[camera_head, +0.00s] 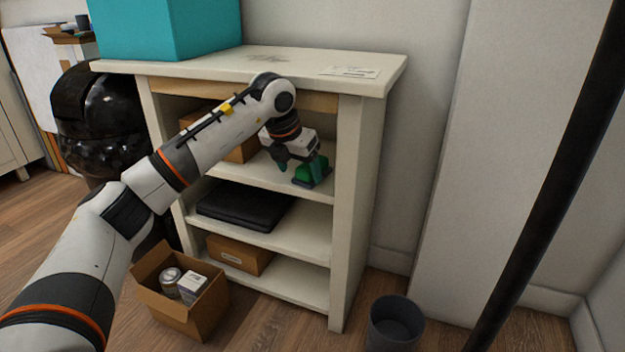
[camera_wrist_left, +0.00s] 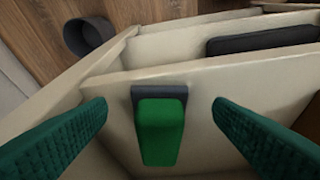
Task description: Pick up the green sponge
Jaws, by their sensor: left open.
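The green sponge (camera_wrist_left: 160,132) lies on a dark grey base (camera_wrist_left: 174,91) on the upper inner shelf of a white shelf unit. In the head view the sponge (camera_head: 312,168) is near the right side wall of the unit, partly covered by my left gripper. My left gripper (camera_head: 298,168) reaches into the unit and is open. In the left wrist view its two green fingertips (camera_wrist_left: 160,106) stand wide apart, one on each side of the sponge, with a gap on both sides. My right gripper is not in view.
The white shelf unit (camera_head: 361,170) has its side wall close to my gripper and its top board above. A black flat object (camera_head: 245,205) lies one shelf below. A cardboard box (camera_head: 240,254) is on the bottom shelf. An open carton (camera_head: 190,318) and a grey bin (camera_head: 396,322) stand on the floor.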

